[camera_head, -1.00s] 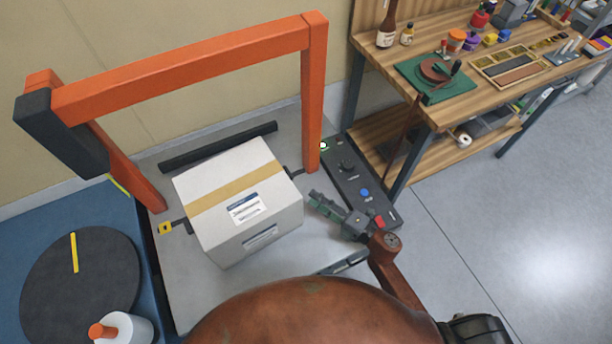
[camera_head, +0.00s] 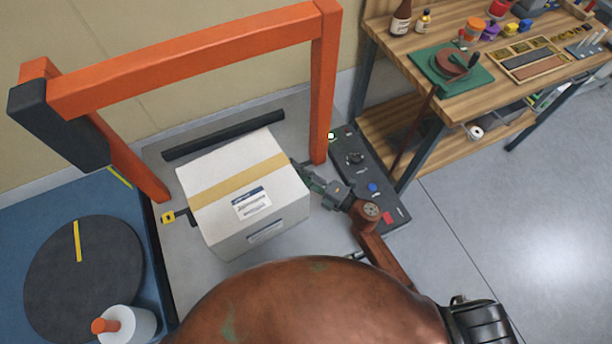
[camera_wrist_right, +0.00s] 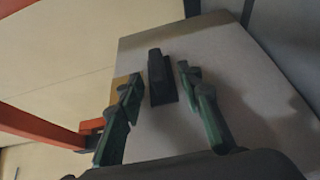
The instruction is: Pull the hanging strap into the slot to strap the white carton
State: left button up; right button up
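The white carton (camera_head: 222,196) stands on a grey table, with tan tape along its top and a label. My right gripper (camera_head: 300,172) is at the carton's right side, near the orange post. In the right wrist view the two green fingers of my right gripper (camera_wrist_right: 160,98) are apart. A dark block-like piece (camera_wrist_right: 160,76), apparently the strap's end, lies between them with gaps on both sides. The carton's pale face (camera_wrist_right: 235,85) is behind it. A yellow-marked dark fitting (camera_head: 168,217), possibly the slot, is at the carton's left. My left gripper is not in view.
An orange arch (camera_head: 190,68) spans over the carton. A black bar (camera_head: 225,135) lies behind it. A control panel (camera_head: 372,185) with buttons is at the right. A dark disc (camera_head: 85,285) and a white roll (camera_head: 138,325) are at the left. A wooden workbench (camera_head: 380,45) stands at the back right.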

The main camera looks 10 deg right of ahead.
grip_shut()
dwell(0.5)
dwell(0.6)
